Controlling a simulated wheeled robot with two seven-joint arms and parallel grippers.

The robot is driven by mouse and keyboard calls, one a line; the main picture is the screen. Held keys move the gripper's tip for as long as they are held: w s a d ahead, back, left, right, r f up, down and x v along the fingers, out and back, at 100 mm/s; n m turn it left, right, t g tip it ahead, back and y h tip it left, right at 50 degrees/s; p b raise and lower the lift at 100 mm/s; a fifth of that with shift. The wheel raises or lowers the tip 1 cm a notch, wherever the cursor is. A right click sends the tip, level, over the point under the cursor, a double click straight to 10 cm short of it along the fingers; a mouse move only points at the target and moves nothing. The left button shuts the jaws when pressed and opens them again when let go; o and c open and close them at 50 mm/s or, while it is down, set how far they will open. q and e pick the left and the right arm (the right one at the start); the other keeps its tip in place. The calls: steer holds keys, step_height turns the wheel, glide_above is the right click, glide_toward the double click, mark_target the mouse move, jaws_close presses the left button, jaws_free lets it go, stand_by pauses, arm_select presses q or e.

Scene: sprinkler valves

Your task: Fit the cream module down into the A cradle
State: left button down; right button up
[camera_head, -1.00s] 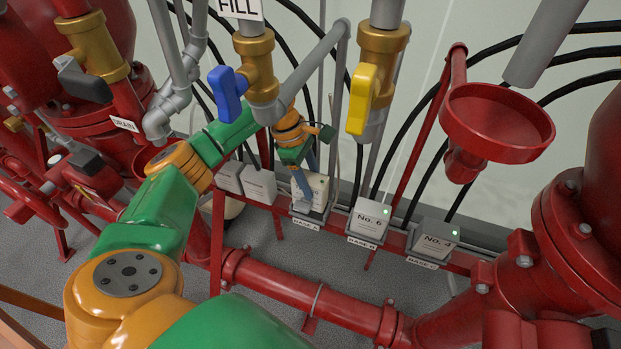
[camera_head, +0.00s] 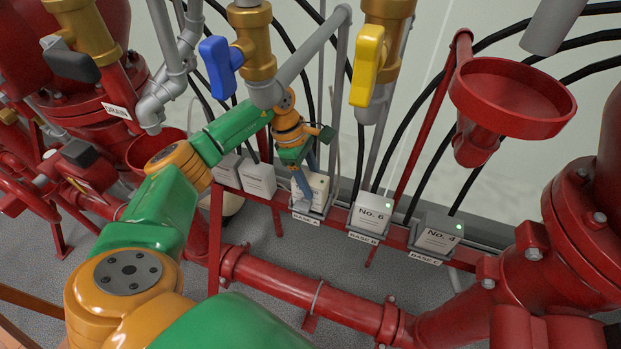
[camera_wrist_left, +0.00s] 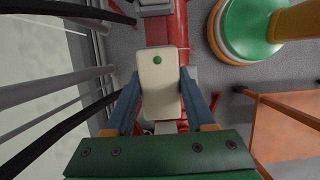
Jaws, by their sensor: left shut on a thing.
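The cream module (camera_head: 319,187) stands roughly upright at the A cradle (camera_head: 314,213), behind the "BASE A" label. My left gripper (camera_head: 305,189) reaches down from above with its blue fingers shut on the module. In the left wrist view the cream module (camera_wrist_left: 160,95) sits between the two fingers (camera_wrist_left: 160,103), with a green dot near its far end. The module's lower end is hidden, so I cannot tell if it is fully seated. My right gripper is not in view.
To the right stand the No. 6 module (camera_head: 372,214) at base B and the No. 4 module (camera_head: 438,238) at base C. Pale boxes (camera_head: 258,178) stand left of A. Grey pipes, the blue handle (camera_head: 219,68) and the yellow handle (camera_head: 366,66) crowd the space above.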

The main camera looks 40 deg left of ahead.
arm_select(q)
steer(key=shift+f+b, duration=0.5)
steer(key=shift+f, duration=0.2)
steer(key=shift+c, duration=0.8)
jaws_free()
steer(key=p+v, duration=0.6)
steer(key=v, duration=0.2)
steer(key=shift+r, duration=0.2)
steer(key=shift+f, duration=0.1)
